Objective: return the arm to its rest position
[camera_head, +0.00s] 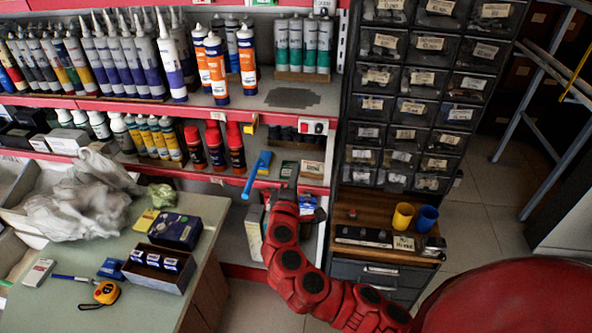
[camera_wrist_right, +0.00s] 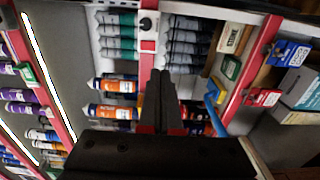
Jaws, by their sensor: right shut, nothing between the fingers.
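My right arm (camera_head: 310,282), red with black joint caps, reaches from the lower right up toward the shelves. Its gripper (camera_head: 291,180) is raised in front of the lower shelf edge, seen mostly from behind. In the right wrist view the dark fingers (camera_wrist_right: 160,90) are closed together with nothing between them. Shelf goods show behind them, apart from the fingers as far as I can tell. My left gripper is not in view.
A blue-handled tool (camera_head: 256,175) is at the shelf edge left of the gripper. A drawer cabinet (camera_head: 386,272) stands close on the right, with yellow (camera_head: 403,216) and blue (camera_head: 426,219) cups on top. A cluttered table (camera_head: 217,232) is at left. Floor (camera_head: 486,222) is clear at right.

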